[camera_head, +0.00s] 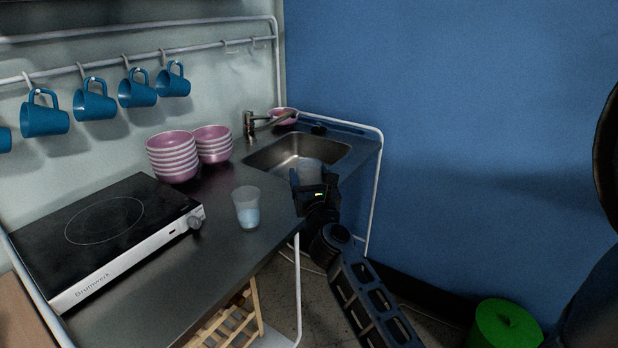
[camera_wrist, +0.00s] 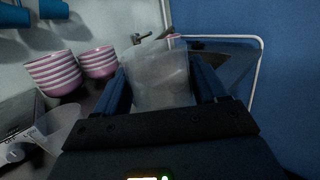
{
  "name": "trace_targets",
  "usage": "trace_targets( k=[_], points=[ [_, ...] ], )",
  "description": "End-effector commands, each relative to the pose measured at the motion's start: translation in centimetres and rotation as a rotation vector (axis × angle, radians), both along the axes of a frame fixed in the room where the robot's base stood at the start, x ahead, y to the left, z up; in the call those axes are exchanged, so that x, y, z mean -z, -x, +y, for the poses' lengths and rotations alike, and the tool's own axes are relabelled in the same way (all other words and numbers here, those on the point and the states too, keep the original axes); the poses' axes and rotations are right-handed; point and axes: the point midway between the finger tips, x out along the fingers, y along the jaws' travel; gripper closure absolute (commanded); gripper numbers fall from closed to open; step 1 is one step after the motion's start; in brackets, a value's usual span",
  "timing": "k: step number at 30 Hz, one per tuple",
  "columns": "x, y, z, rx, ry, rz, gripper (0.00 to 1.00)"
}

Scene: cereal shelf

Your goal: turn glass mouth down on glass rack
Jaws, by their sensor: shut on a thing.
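A translucent glass (camera_wrist: 160,80) stands between the two fingers of my gripper (camera_wrist: 158,88) in the wrist view, and the gripper is shut on it. It looks wider at its upper end in that view, but its mouth is not clear. In the head view my gripper (camera_head: 307,186) is at the front edge of the sink, with the held glass (camera_head: 310,171) partly hidden by the fingers. A second clear glass (camera_head: 246,208) stands upright on the counter to the left. I cannot identify a glass rack for certain.
A sink (camera_head: 262,158) with a tap (camera_head: 250,125) lies behind my gripper. Stacked pink bowls (camera_head: 172,158) and a hot plate (camera_head: 110,225) stand to the left. Blue mugs (camera_head: 95,100) hang above. A wooden slatted rack (camera_head: 228,322) is below the counter.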

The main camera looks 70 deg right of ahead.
Motion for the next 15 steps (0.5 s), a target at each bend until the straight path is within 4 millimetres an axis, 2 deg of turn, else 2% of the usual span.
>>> trace_targets(
  k=[15],
  points=[
    [2.4, -3.1, -0.7, -0.001, 0.001, 0.000, 0.63]
  ],
)
